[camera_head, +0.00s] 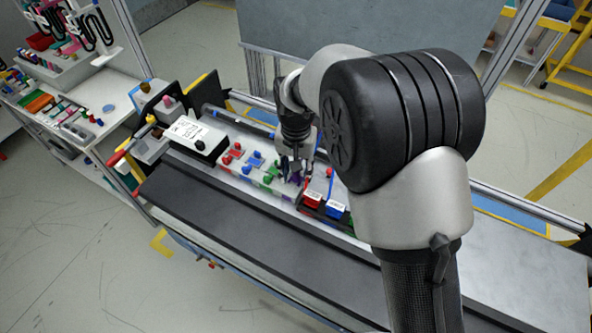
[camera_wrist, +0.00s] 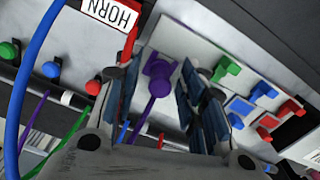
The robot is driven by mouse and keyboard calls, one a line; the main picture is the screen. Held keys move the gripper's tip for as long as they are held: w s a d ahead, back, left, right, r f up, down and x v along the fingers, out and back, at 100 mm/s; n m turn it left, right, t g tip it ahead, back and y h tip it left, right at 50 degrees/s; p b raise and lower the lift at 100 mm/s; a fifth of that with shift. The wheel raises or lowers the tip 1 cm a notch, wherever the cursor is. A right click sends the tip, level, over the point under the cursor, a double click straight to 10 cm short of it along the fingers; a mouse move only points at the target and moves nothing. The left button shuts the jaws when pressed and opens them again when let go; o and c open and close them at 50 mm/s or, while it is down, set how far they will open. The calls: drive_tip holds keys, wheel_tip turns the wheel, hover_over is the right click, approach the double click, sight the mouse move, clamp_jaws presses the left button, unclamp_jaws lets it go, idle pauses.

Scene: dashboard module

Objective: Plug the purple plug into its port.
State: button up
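The purple plug (camera_wrist: 158,72) shows in the wrist view against the white panel (camera_wrist: 188,42), with its purple cord running down towards my gripper. My gripper (camera_wrist: 162,95) is open, with one dark blue-grey finger on each side of the plug and a visible gap between plug and fingers. In the head view my gripper (camera_head: 291,166) is low over the dashboard module, and the purple plug (camera_head: 296,178) shows just below it. I cannot tell whether the plug is seated in a port; no separate purple port is clearly visible.
Green (camera_wrist: 226,70), blue (camera_wrist: 262,91) and red (camera_wrist: 290,109) connectors sit on the panel to the right. A HORN-labelled red block (camera_wrist: 112,14) and a blue cable (camera_wrist: 22,80) are at the left.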

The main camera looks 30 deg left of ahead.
wheel_tip(320, 180, up, 12)
idle(0.6)
drive_tip(key=shift+c, duration=0.4)
